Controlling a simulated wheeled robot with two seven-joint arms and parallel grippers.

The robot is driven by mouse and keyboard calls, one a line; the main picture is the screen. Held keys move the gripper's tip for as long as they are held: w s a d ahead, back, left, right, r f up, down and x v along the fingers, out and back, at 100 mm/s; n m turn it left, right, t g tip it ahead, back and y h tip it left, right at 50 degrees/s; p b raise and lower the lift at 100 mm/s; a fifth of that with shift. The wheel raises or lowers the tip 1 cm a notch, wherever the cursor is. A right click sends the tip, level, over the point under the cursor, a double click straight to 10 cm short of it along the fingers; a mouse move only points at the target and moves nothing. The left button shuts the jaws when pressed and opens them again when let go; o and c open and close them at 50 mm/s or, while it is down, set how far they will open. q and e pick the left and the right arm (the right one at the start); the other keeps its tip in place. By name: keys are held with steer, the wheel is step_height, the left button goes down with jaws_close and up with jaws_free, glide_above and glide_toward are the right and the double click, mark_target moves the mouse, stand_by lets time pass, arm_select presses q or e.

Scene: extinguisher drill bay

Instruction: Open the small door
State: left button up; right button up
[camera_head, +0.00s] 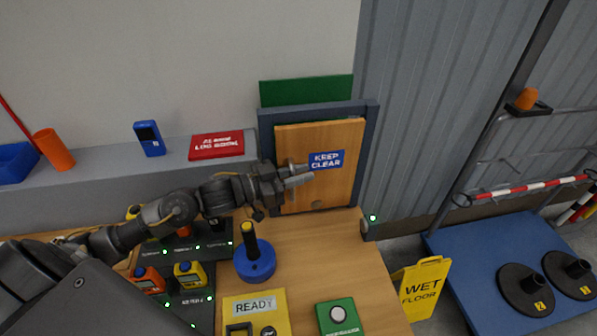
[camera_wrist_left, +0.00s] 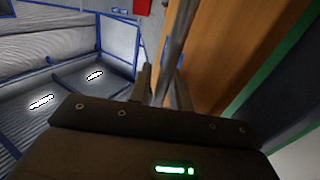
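The small door (camera_head: 335,185) is a wooden panel with a blue "KEEP CLEAR" sign, set in a blue-grey frame (camera_head: 371,125). I cannot tell whether it is slightly ajar. Contact is unclear. My right gripper is not in view.
A blue round base with a black, yellow-topped stick (camera_head: 255,262) stands on the wooden table (camera_head: 310,250). A yellow "READY" box (camera_head: 255,308) and a green button box (camera_head: 338,316) are in front. A yellow wet floor sign (camera_head: 422,288) stands right of the table.

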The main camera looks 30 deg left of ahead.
arm_select(q)
jaws_close()
steer(key=shift+s+d+p, duration=0.65)
steer(key=shift+s+d, duration=0.05)
steer(key=shift+d, duration=0.2)
jaws_free()
